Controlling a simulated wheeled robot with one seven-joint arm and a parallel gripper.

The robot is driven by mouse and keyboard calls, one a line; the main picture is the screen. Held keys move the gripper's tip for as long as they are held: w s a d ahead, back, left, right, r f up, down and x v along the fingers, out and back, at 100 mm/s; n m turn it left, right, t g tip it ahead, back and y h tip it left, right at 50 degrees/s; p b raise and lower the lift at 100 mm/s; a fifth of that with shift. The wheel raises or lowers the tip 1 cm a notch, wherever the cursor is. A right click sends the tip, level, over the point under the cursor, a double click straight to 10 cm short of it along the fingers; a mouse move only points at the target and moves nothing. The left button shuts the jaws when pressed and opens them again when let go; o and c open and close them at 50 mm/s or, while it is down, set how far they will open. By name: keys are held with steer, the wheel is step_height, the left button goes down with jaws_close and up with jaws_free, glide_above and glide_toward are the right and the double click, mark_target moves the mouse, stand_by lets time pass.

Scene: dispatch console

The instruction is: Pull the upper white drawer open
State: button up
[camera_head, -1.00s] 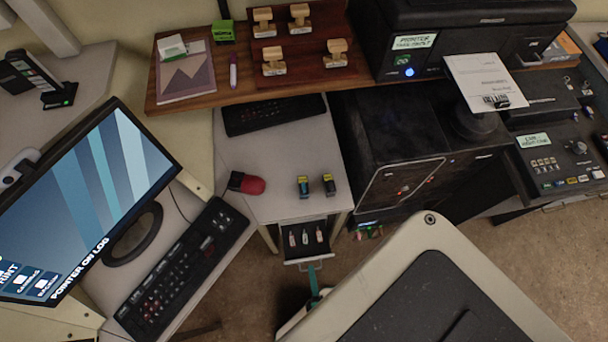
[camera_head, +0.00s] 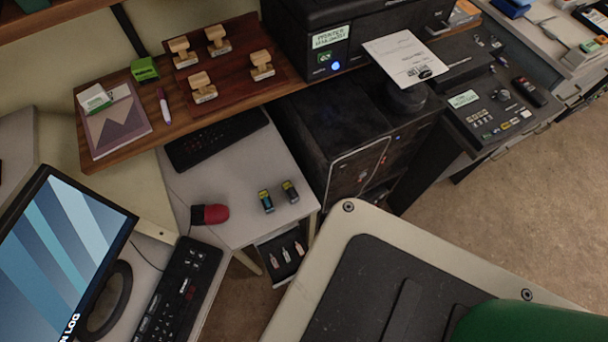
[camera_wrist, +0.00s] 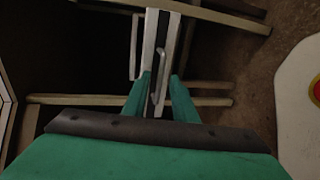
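In the head view, a small drawer (camera_head: 264,252) under the pale desk stands out from it, with small bottles inside. Its front and handle are hidden behind my own body. In the wrist view, narrow white drawer fronts (camera_wrist: 149,48) show end-on, with a grey bar handle (camera_wrist: 157,92) on the nearer part and another handle (camera_wrist: 134,48) farther left. My gripper (camera_wrist: 160,82) has its two teal fingers apart, one on each side of the nearer handle, with gaps visible. I cannot tell whether either finger touches it. My gripper is out of the head view.
The pale desk (camera_head: 240,170) bears a red-and-black mouse (camera_head: 209,214), two small ink bottles and a keyboard. A black cabinet (camera_head: 325,140) stands close to the drawer's right. A monitor (camera_head: 60,250) is at left. Bare floor (camera_head: 520,200) lies at right.

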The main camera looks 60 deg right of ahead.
steer(key=v, duration=1.1)
steer(key=shift+w, duration=0.1)
stand_by(0.4)
steer(key=w+a+r+m+y, duration=0.2)
steer(key=w+r, duration=0.3)
steer(key=r, duration=1)
steer(key=w+a+r+m+t+y, duration=0.1)
steer(key=w+r+m+y, duration=0.3)
steer(key=r, duration=1.2)
steer(key=w+a+r+m+t+y, duration=0.1)
steer(key=w+r+m, duration=0.4)
steer(key=r, duration=1)
steer(key=shift+w+a+r+y, duration=0.2)
steer(key=shift+w+a+y, duration=0.2)
steer(key=shift+a+y, duration=0.5)
